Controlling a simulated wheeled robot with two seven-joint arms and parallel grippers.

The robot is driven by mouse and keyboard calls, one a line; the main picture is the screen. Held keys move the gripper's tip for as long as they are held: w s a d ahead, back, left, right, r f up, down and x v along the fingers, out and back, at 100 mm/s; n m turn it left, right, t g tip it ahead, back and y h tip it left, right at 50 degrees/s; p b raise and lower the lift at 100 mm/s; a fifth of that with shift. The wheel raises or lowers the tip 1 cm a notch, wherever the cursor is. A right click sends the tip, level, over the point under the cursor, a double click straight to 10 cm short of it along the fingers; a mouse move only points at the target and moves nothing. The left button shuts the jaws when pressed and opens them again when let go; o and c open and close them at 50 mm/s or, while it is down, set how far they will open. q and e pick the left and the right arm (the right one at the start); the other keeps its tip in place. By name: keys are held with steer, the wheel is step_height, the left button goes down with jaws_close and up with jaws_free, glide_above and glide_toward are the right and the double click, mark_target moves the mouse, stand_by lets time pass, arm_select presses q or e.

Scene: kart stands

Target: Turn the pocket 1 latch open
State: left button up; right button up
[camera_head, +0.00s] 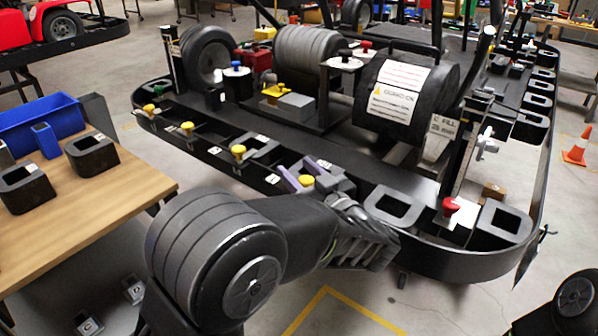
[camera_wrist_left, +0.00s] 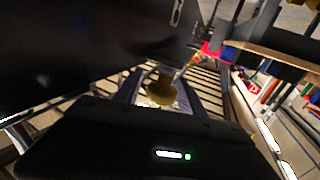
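My left gripper (camera_head: 304,174) reaches in from the lower left to the front rail of the black kart frame. Its two pale purple fingers stand apart on either side of a yellow latch knob (camera_head: 306,181). In the left wrist view the same yellow knob (camera_wrist_left: 160,90) sits between the fingers of my left gripper (camera_wrist_left: 159,92), with some space seeming to show beside it. More yellow knobs, one nearby (camera_head: 238,150), line the rail to the left. A red knob (camera_head: 450,205) is to the right. I cannot read which pocket is number 1. My right gripper is out of view.
Black pocket blocks (camera_head: 392,204) sit along the rail. A black drum with white labels (camera_head: 405,90) stands behind my gripper. A wooden table (camera_head: 90,215) with a blue bin (camera_head: 40,118) is at the left. An orange cone (camera_head: 577,150) stands on the floor at the right.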

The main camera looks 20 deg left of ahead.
mark_target(310, 184)
arm_select(q)
steer(key=shift+o, duration=0.3)
steer(key=shift+f, duration=0.1)
steer(key=v, duration=0.8)
steer(key=shift+a+p, duration=0.1)
steer(key=shift+p, duration=0.25)
